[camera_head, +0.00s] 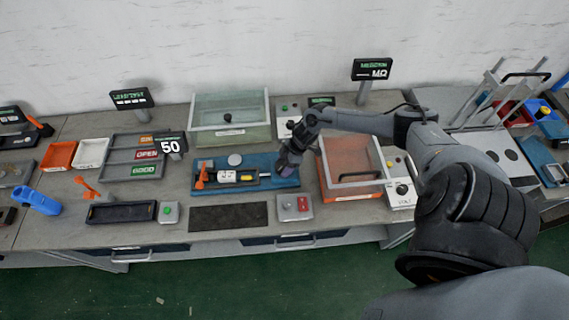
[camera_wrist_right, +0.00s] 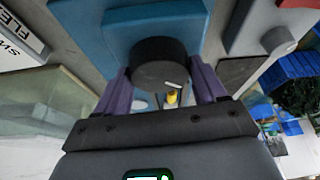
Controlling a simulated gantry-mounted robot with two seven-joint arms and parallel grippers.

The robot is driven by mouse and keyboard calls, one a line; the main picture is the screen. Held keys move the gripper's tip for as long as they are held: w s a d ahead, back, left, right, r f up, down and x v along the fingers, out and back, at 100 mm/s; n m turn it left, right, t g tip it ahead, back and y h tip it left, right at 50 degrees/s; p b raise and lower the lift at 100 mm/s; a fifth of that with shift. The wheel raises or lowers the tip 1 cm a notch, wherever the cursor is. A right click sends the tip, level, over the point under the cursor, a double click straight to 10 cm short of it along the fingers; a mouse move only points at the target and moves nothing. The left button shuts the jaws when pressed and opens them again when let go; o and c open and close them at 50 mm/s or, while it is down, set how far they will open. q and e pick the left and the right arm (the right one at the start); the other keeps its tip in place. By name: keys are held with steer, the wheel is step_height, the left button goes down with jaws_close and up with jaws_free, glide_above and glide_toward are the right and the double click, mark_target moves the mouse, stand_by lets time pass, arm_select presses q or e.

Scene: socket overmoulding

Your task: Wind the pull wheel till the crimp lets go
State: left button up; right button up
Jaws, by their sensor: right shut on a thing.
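The blue pull tester (camera_head: 272,162) lies on the bench, with an orange lever (camera_head: 201,176) at its left and a white-and-black gauge body (camera_head: 228,177) along it. My right gripper (camera_head: 289,162) is at the tester's right end. The right wrist view shows the black pull wheel (camera_wrist_right: 158,60), round with a white mark, against the blue base (camera_wrist_right: 72,20). The purple fingers of my right gripper (camera_wrist_right: 160,76) are shut on the wheel, one at each side. My gripper covers the wheel in the head view. I cannot make out the crimp. My left gripper is out of view.
A clear-lidded green box (camera_head: 230,135) stands behind the tester. An orange box (camera_head: 350,190) stands close to its right. A grey box with a red button (camera_head: 294,208) and a dark mat (camera_head: 228,218) lie in front. A display reading 50 (camera_head: 172,146) stands to the left.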

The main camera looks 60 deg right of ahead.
steer(key=shift+r+m+p, duration=0.15)
steer(key=shift+m+p, duration=0.25)
steer(key=shift+p, duration=0.35)
steer(key=m+h+p, duration=0.1)
steer(key=m+p, duration=0.2)
steer(key=p, duration=0.1)
steer(key=shift+s+a+r+t+p, duration=0.1)
steer(key=shift+a+t+p, duration=0.05)
steer(key=shift+t+p, duration=0.25)
steer(key=shift+m+h+p, duration=0.4)
steer(key=shift+m+p, duration=0.4)
steer(key=shift+p, duration=0.1)
steer(key=shift+f+m+p, duration=0.25)
steer(key=shift+m+p, duration=0.05)
steer(key=o, duration=1)
steer(key=shift+r, duration=0.1)
